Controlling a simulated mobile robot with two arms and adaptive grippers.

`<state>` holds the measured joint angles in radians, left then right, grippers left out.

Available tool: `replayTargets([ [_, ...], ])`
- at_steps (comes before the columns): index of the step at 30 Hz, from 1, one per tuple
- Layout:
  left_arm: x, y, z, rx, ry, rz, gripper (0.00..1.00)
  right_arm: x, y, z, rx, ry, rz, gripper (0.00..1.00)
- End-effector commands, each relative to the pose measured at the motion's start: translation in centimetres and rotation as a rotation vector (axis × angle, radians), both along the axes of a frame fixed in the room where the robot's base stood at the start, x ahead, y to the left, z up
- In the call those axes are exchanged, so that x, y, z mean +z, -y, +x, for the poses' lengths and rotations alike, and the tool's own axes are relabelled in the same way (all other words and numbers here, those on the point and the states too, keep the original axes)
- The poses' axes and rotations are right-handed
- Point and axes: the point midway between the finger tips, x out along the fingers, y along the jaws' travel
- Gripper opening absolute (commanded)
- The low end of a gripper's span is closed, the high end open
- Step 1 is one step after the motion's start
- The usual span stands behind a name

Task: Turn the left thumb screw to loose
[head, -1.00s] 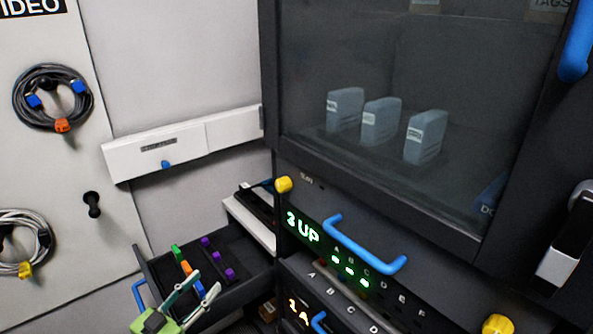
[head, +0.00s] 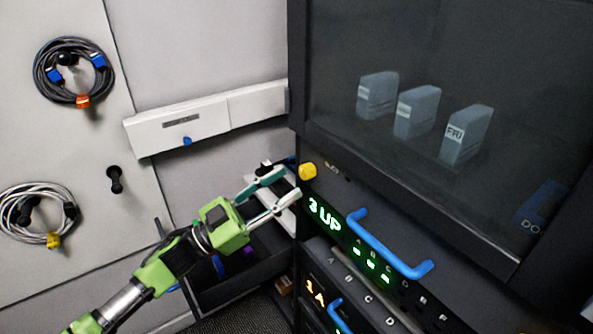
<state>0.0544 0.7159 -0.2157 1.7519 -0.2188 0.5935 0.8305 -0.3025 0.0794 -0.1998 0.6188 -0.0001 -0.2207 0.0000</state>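The left thumb screw is a yellow knob (head: 307,171) at the upper left corner of the dark rack panel, below the glass door. My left gripper (head: 287,182) is open, with its fingers pointing right toward the knob. The fingertips are just left of and below the knob, one tip higher than the other. I see nothing between the fingers, and they do not appear closed around the knob. My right gripper is out of view.
A blue handle (head: 390,245) crosses the panel beside a green lit display (head: 325,214). An open drawer (head: 240,283) lies below my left arm. A glass-fronted cabinet (head: 400,210) overhangs the panel. Coiled cables (head: 75,72) hang on the left wall.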

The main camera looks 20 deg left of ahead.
Motion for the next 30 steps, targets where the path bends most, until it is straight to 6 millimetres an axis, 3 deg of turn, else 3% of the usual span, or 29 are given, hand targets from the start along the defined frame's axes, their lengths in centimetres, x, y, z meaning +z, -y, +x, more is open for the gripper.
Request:
replayTargets([
  [7, 1.4, 2.2, 2.2, 0.001, 0.001, -0.002, 0.38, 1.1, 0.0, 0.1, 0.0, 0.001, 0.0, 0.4],
  [19, 1.5, 2.7, 2.7, 0.0, -0.001, 0.001, 0.38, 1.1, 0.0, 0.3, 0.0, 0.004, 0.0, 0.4],
  [23, 1.5, 2.7, 2.7, 0.0, -0.001, 0.001, 0.04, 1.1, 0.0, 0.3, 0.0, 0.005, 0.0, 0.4],
  [24, 1.5, 2.7, 2.7, 0.0, -0.001, 0.001, 0.0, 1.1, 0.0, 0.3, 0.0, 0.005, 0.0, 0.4],
  [30, 1.5, 2.7, 2.7, 0.001, 0.002, 0.004, 0.0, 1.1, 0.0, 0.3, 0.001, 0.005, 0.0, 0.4],
])
